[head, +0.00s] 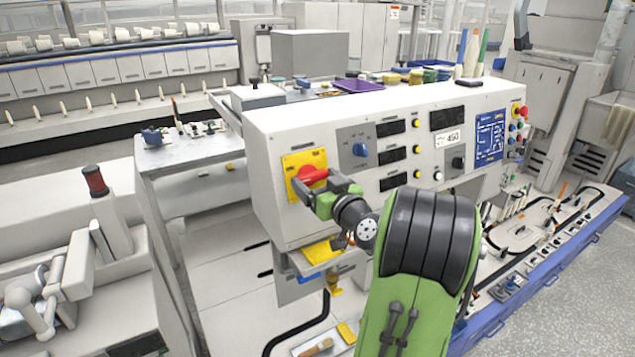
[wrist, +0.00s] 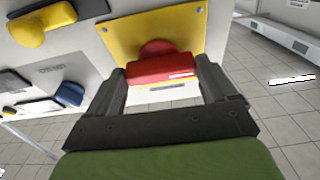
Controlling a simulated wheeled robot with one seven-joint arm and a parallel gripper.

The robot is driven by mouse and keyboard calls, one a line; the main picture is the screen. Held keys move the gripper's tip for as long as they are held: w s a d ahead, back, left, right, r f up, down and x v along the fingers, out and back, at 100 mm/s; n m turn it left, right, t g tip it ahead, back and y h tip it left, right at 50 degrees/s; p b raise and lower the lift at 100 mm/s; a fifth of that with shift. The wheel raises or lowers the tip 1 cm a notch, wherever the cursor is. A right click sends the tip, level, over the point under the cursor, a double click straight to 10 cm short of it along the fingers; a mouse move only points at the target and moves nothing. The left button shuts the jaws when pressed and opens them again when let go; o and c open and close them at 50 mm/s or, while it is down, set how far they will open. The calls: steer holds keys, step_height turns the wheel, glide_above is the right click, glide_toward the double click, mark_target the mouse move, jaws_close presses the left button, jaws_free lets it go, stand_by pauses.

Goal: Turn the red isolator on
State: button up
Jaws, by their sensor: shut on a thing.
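The red isolator (head: 312,174) is a red handle on a yellow square plate (head: 291,161), on the left part of the white machine's front panel. In the wrist view the red isolator handle (wrist: 162,70) lies crosswise between my two fingers, in front of the yellow plate (wrist: 203,22). My gripper (head: 317,191) is at the handle, and in the wrist view my gripper (wrist: 163,82) is shut on it, one finger at each end. The handle looks close to level in the wrist view. Any on or off marking is too small to read.
A blue knob (head: 360,150) on a grey plate sits right of the isolator. Yellow buttons and dark displays lie further right, with a blue screen (head: 489,138) beyond. A purple tray (head: 358,86) is on top of the machine. A yellow part (head: 323,252) sticks out below the panel.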

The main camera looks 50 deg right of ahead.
steer(key=shift+m, duration=0.3)
steer(key=m, duration=0.2)
steer(key=m+h, duration=0.1)
steer(key=m, duration=0.1)
steer(key=shift+w+a+r+g, duration=0.1)
steer(key=shift+a+g, duration=0.1)
steer(key=shift+g, duration=0.2)
steer(key=m+g+h+p, duration=0.1)
steer(key=m+p, duration=0.1)
steer(key=m, duration=0.3)
steer(key=shift+r+m, duration=0.15)
steer(key=shift+m, duration=0.25)
steer(key=m+p, duration=0.2)
steer(key=m, duration=0.1)
steer(key=m+g+p, duration=0.1)
steer(key=m+p, duration=0.1)
steer(key=shift+a+r+m+g+h+p, duration=0.1)
steer(key=shift+r+m+g+h+p, duration=0.05)
steer(key=shift+m+g+h+p, duration=0.2)
steer(key=shift+m+g+p, duration=0.35)
steer(key=shift+m+p, duration=1.05)
steer(key=shift+m, duration=0.55)
steer(key=o, duration=0.8)
steer(key=shift+o, duration=0.2)
